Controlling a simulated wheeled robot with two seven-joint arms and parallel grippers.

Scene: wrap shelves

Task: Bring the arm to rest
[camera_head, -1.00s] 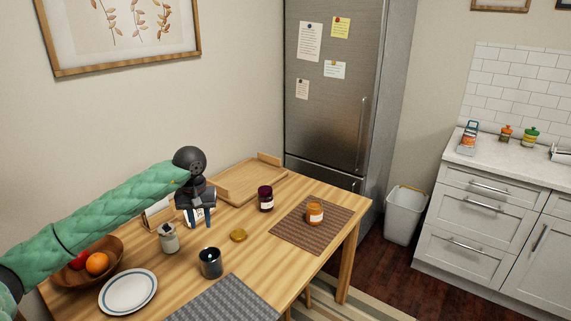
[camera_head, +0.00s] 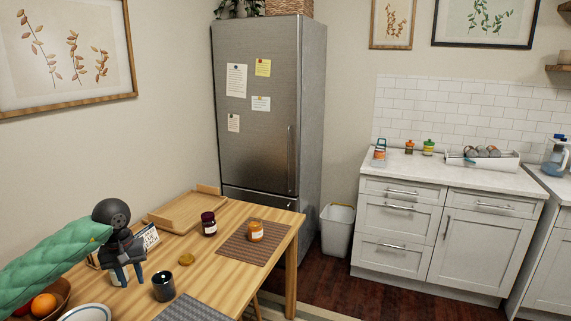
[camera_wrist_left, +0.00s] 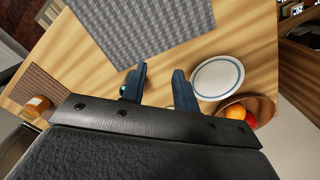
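My left arm, in a green quilted sleeve, comes in from the left in the head view. The mug is partly hidden behind one finger there. My right gripper is not in view.
A wooden tray (camera_head: 186,211), a dark jar (camera_head: 209,224), an orange jar (camera_head: 255,231) on a woven mat (camera_head: 240,251) and a gold lid (camera_head: 186,259) are on the table. A plate (camera_wrist_left: 218,78) and fruit bowl (camera_wrist_left: 262,106) are near the gripper. The fridge (camera_head: 262,120) and bin (camera_head: 337,229) stand beyond.

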